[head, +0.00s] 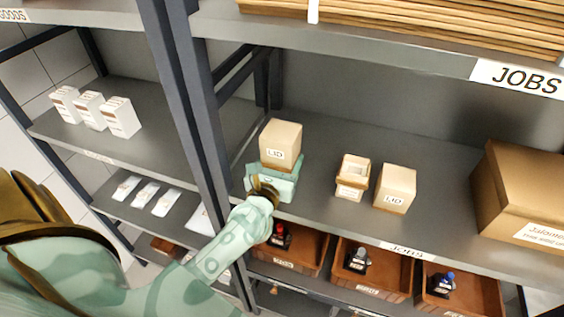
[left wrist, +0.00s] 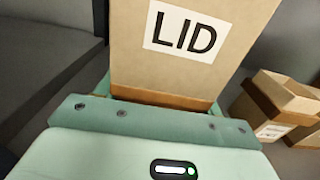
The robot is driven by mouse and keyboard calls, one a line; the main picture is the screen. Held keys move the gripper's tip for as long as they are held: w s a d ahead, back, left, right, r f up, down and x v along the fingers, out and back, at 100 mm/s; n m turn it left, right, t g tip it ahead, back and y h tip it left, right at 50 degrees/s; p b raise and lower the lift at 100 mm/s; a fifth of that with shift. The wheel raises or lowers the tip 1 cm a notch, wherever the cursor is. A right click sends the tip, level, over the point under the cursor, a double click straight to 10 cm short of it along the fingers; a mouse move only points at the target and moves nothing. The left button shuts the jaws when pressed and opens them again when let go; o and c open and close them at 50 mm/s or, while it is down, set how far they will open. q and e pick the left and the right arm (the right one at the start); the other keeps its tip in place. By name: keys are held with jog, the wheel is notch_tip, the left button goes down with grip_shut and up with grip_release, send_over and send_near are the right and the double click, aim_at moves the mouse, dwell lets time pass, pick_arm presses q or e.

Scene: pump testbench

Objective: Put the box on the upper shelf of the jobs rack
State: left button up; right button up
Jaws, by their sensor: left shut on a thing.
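The box (head: 281,141) is a tan carton marked LID. It stands upright in my left gripper (head: 274,178), which is shut on its lower part. In the left wrist view the box (left wrist: 190,70) rises straight above the green gripper body, with its LID label facing the camera. The gripper and box are over the left front part of the jobs rack shelf (head: 335,212). The gripper hides the box's base, so I cannot tell whether it touches the shelf. My right gripper is not in view.
An open small box (head: 352,178) and another LID box (head: 395,188) stand to the right, with a large carton (head: 522,195) further right. A rack post (head: 190,110) is close on the left. A shelf (head: 400,50) with flat cardboard is overhead. Brown bins (head: 370,284) are below.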

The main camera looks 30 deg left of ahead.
pick_arm(q)
jog(key=o, duration=1.3)
jog(key=shift+c, duration=0.2)
jog(key=shift+s+r, duration=0.1)
jog(key=shift+s, duration=0.05)
jog(key=b+v, duration=0.3)
jog(key=v, duration=0.9)
